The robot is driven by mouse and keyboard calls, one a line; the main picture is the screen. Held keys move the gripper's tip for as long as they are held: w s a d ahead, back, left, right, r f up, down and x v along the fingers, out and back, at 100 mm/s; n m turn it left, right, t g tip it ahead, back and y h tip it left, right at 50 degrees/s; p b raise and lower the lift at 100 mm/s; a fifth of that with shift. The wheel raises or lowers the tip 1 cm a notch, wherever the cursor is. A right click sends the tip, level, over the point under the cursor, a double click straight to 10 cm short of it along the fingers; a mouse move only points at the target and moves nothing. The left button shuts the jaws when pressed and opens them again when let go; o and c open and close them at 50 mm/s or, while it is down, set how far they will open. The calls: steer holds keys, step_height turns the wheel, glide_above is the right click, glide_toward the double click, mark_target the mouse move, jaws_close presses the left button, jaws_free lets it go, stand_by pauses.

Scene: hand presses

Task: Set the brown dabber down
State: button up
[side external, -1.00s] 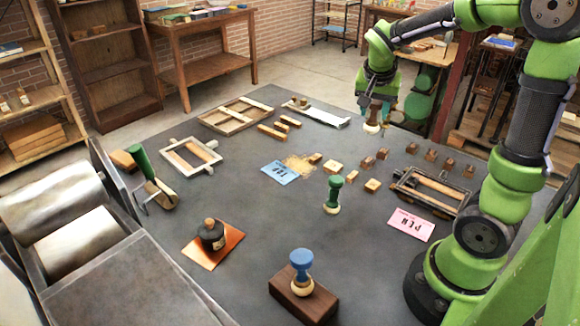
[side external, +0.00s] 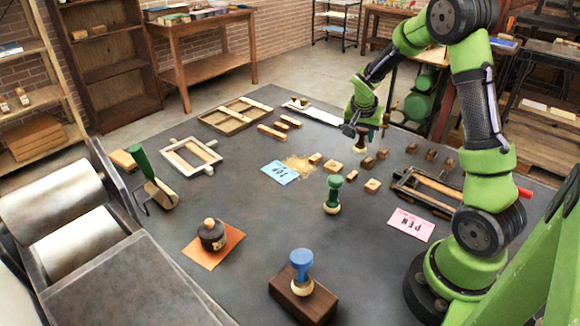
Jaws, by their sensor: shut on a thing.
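The brown dabber (side external: 361,144) has a pale round pad and a dark brown handle. My gripper (side external: 362,125) is shut on its handle, in the upper right part of the side external view. The dabber hangs pad down and roughly upright, near the row of small wooden blocks. I cannot tell whether its pad touches the table (side external: 270,225). A green dabber (side external: 333,194) stands upright near the middle of the table. A blue dabber (side external: 302,272) stands on a brown wooden block (side external: 303,299) at the front.
Small wooden blocks (side external: 372,186) lie near the dabber. A pink card (side external: 410,224) and a dark frame (side external: 428,190) lie at right. A blue card (side external: 281,173) lies left of the blocks. A dark pot (side external: 211,236) sits on an orange sheet. Bare table surrounds the green dabber.

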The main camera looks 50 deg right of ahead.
steer(key=shift+w+d+f, duration=0.7)
steer(key=shift+w+d, duration=0.15)
steer(key=shift+w, duration=0.35)
steer(key=shift+w+d+f, duration=0.75)
steer(key=shift+w+d, duration=0.15)
steer(key=shift+w, duration=0.3)
steer(key=shift+w+d+f, duration=0.7)
steer(key=shift+w+d, duration=0.15)
steer(key=shift+w, duration=0.35)
steer(key=shift+f, duration=0.1)
steer(key=o, duration=1.1)
